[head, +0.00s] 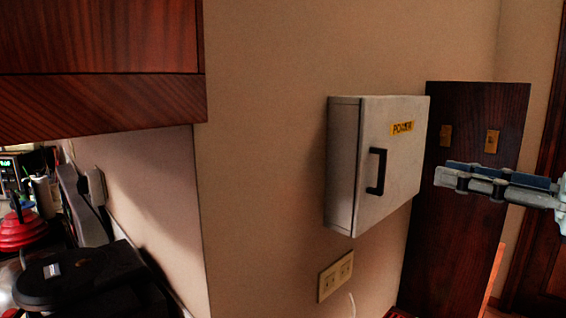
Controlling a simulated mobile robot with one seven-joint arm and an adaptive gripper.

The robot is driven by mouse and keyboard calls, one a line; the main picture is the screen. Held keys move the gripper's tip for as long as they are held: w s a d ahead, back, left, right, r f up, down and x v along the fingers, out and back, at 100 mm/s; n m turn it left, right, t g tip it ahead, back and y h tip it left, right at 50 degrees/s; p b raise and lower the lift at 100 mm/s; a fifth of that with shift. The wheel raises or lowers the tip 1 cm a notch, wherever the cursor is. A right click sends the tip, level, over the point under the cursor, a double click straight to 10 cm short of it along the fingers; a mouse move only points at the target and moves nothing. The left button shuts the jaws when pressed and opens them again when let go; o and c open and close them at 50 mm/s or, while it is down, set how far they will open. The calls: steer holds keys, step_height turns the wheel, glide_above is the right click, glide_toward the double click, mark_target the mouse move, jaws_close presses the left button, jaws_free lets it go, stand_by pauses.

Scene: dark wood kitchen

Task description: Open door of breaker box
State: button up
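The breaker box (343,165) is a light grey box mounted on the beige wall, right of centre in the head view. Its door (404,158) faces right and looks shut. The door carries a yellow label reading "POWER" (402,128) and a black vertical handle (376,171) near its left edge. My gripper (442,176) reaches in from the right edge, fingers pointing left. In the picture it lies right of the door, apart from the handle. The fingers are seen nearly side-on, so whether they are open is unclear. I see nothing held.
A wall outlet (335,276) with a pale cord sits below the box. A dark wood panel (432,220) with brass plates stands behind my gripper. A wooden cabinet (100,60) overhangs the upper left. A black appliance (85,278) and red pot (22,232) are at lower left.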

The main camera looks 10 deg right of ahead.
mark_target(386, 162)
steer(key=p+x, duration=0.1)
steer(key=x, duration=0.9)
steer(key=shift+w+a, duration=0.15)
steer(key=shift+a, duration=0.05)
steer(key=shift+c, duration=0.4)
jaws_close()
